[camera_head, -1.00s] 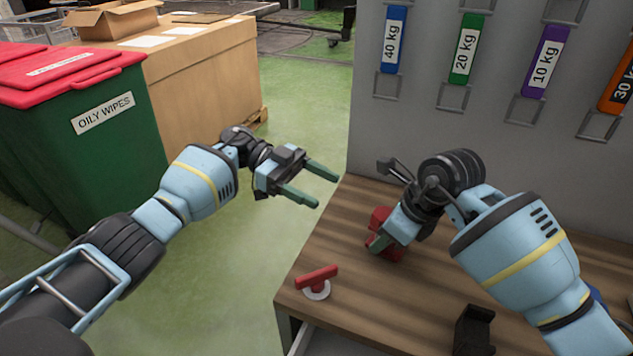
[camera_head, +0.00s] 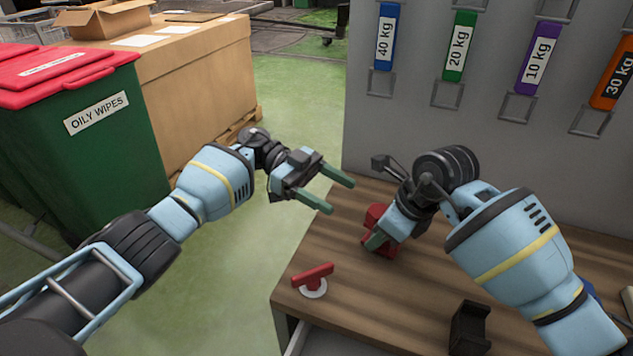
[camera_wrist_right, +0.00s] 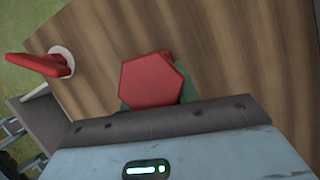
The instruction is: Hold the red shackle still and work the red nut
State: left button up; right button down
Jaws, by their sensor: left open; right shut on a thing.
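A red piece (camera_head: 376,217) stands on the wooden bench, partly hidden behind my right gripper (camera_head: 377,240). In the right wrist view its near end is a flat red hexagon, which looks like the red nut (camera_wrist_right: 152,80). Green fingertips show at both sides of it, and my right gripper is shut on it. I cannot make out the red shackle separately from this piece. My left gripper (camera_head: 343,197) is open and empty, above the bench's left edge and to the left of the red piece, apart from it.
A red T-handle on a white disc (camera_head: 313,283) sits near the bench's (camera_head: 415,305) front-left corner. A black holder (camera_head: 470,328) stands at the front. A grey panel (camera_head: 415,130) with weight labels rises behind. Bare wood lies between handle and holder.

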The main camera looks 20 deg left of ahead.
aim_at(368, 218)
pick_arm(q)
jog(key=x, duration=0.7)
jog(key=shift+s+d, duration=0.1)
jog(key=shift+d, duration=0.25)
jog(key=c, duration=1.2)
jog(key=shift+s+f+n+t, duration=0.1)
jog(key=shift+s+n+t, duration=0.05)
jog(key=shift+n+t, duration=0.45)
jog(key=shift+s+n+t, duration=0.15)
jog(key=shift+n+t, duration=0.25)
jog(key=shift+t, duration=0.4)
jog(key=shift+s+n+t, duration=0.2)
jog(key=shift+n+t, duration=0.4)
jog(key=shift+t, duration=0.2)
grip_shut()
jog(key=shift+s+d+n+t, duration=0.1)
jog(key=shift+s+n+t, duration=0.1)
jog(key=shift+n+t, duration=0.65)
jog(key=shift+s+d+n+t, duration=0.15)
jog(key=shift+n+t, duration=0.4)
jog(key=shift+t, duration=0.6)
jog(key=shift+y, duration=0.4)
